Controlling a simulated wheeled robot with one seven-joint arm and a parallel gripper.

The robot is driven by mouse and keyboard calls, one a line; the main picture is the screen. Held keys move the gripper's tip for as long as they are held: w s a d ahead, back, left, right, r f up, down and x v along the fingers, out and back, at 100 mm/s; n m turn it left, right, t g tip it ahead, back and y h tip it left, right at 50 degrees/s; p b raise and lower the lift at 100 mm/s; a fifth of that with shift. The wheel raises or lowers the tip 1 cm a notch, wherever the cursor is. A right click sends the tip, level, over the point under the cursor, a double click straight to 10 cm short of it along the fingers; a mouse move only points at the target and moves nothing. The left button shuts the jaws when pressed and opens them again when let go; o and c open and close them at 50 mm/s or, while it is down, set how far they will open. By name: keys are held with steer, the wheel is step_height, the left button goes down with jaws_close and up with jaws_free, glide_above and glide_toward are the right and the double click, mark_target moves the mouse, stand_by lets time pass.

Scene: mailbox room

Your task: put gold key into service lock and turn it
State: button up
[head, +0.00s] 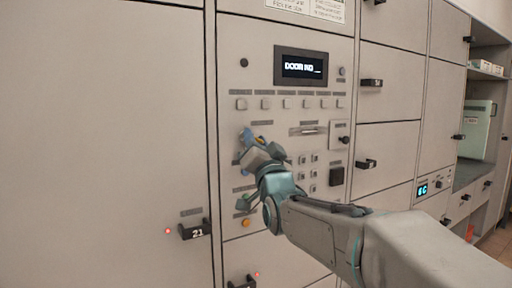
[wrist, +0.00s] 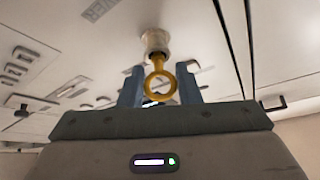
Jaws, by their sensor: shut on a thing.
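The gold key (wrist: 158,82) shows its ring-shaped bow in the wrist view, upright between the two blue fingers. My gripper (wrist: 160,84) is shut on it. The key's shaft points at a round pale metal lock (wrist: 156,42) on the panel, and its far end meets the lock's face or goes into it; how deep I cannot tell. In the head view my gripper (head: 252,138) is at the left part of the control panel, below the row of square buttons. The key is mostly hidden there, with only a small yellow spot showing, and the lock is covered by my gripper.
The panel has a lit display (head: 301,67), square buttons (head: 286,104), a slot (head: 307,130) and a black square (head: 336,176). A green part (head: 243,203) and an orange button (head: 246,223) sit below my gripper. Locker handles (head: 195,230) stick out nearby.

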steer(key=shift+n+g+y+b, duration=0.3)
steer(key=shift+n+y+b, duration=0.8)
steer(key=shift+n, duration=0.7)
steer(key=shift+w+d+n+g+y+b, duration=0.1)
steer(key=shift+n+g+y+b, duration=0.15)
steer(key=shift+n+g+y, duration=1.15)
steer(key=shift+s+n+g+y+b, duration=0.15)
steer(key=shift+n+y, duration=0.5)
steer(key=shift+n, duration=1.75)
steer(key=shift+w+d+n+g+y+b, duration=0.25)
steer(key=shift+n+g+y, duration=0.6)
steer(key=shift+n, duration=1.05)
steer(key=o, duration=1)
steer(key=shift+s+a, duration=0.1)
steer(key=shift+a, duration=0.15)
steer(key=shift+o, duration=0.2)
steer(key=shift+s+d, duration=0.1)
steer(key=s+d+b, duration=0.2)
steer(key=s+d, duration=0.3)
steer(key=s, duration=0.2)
steer(key=shift+s, duration=0.15)
